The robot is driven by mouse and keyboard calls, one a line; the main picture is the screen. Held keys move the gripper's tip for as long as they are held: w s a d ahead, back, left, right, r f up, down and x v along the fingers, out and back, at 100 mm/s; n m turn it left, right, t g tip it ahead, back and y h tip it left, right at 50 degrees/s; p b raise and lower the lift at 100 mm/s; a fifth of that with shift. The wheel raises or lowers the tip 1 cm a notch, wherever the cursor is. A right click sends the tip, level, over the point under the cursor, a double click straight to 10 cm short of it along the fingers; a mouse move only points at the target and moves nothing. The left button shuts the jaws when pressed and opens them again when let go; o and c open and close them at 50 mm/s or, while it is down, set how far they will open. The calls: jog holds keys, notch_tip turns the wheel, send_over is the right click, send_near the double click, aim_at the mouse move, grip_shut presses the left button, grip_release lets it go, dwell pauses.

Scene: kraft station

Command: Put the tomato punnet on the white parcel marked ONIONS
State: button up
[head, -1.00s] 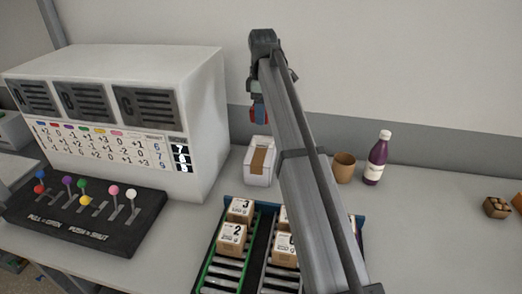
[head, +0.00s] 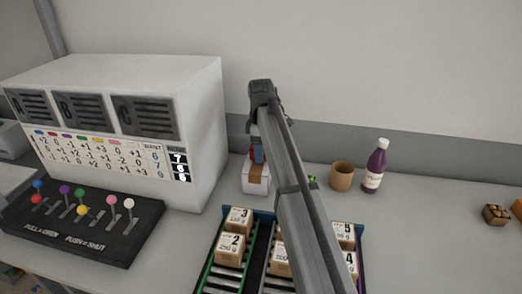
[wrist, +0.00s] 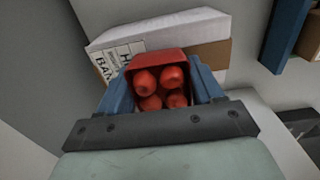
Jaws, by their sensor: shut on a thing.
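My gripper (head: 258,150) is shut on the tomato punnet, a red tray (wrist: 158,60) holding several red tomatoes. Its two blue fingers flank the punnet in the wrist view (wrist: 160,95). A white parcel with a brown tape strip (head: 256,186) stands on the table, directly below the punnet in the head view. In the wrist view a white parcel (wrist: 190,30) lies just behind the punnet; its label is partly covered and I cannot read ONIONS on it. I cannot tell whether the punnet touches the parcel.
A lever panel (head: 85,220) and a white cabinet (head: 200,120) stand at the left. Roller lanes with numbered cartons (head: 230,250) are in front. A brown cup (head: 342,176) and a purple bottle (head: 375,166) stand right of my arm. The table further right is mostly clear.

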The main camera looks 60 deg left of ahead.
jog(key=shift+f, duration=0.25)
jog(key=shift+f, duration=0.1)
jog(key=o, duration=1.1)
notch_tip(320, 180, up, 12)
jog(key=shift+r, duration=0.15)
